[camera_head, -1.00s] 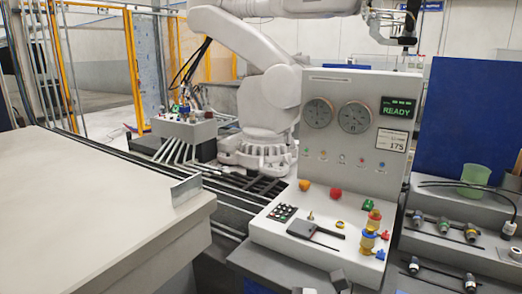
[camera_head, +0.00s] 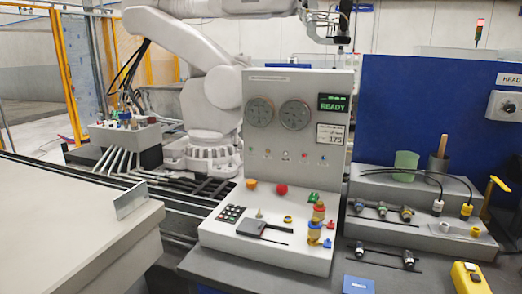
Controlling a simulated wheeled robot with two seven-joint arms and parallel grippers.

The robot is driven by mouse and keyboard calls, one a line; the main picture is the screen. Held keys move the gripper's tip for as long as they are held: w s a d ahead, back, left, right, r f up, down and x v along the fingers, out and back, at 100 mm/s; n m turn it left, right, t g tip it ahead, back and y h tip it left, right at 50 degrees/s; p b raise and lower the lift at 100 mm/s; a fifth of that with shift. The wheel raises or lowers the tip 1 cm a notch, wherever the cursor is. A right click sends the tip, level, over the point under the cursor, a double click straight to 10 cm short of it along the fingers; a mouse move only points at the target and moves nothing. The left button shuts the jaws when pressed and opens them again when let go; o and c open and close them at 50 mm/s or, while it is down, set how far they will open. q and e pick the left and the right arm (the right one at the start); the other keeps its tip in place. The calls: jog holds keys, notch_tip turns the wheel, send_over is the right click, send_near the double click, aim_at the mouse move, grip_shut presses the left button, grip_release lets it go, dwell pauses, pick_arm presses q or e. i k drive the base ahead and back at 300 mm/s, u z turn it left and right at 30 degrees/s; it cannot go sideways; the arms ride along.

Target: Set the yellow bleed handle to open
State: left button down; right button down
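Several yellow parts show, and I cannot tell for sure which is the bleed handle. A yellow bent handle (camera_head: 488,196) stands at the right edge of the grey stepped rack. A small yellow ring (camera_head: 288,219) sits on the sloping deck of the control console. A stacked yellow and blue fitting (camera_head: 315,232) stands at the deck's right side, with small green and blue handles beside it. Neither of my grippers is in view.
The console (camera_head: 337,88) carries two gauges and a green READY display. The rack (camera_head: 370,186) holds connectors, a green cup (camera_head: 405,163) and black cables. A yellow box (camera_head: 468,278) and blue card (camera_head: 358,285) lie at the front right. A large pale table (camera_head: 60,220) fills the left.

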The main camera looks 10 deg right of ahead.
aim_at(494, 178)
jog(key=k, duration=0.5)
jog(key=z, duration=1.95)
jog(key=i, duration=0.7)
jog(key=u, duration=1.9)
jog(key=k, duration=0.7)
jog(key=z, duration=0.05)
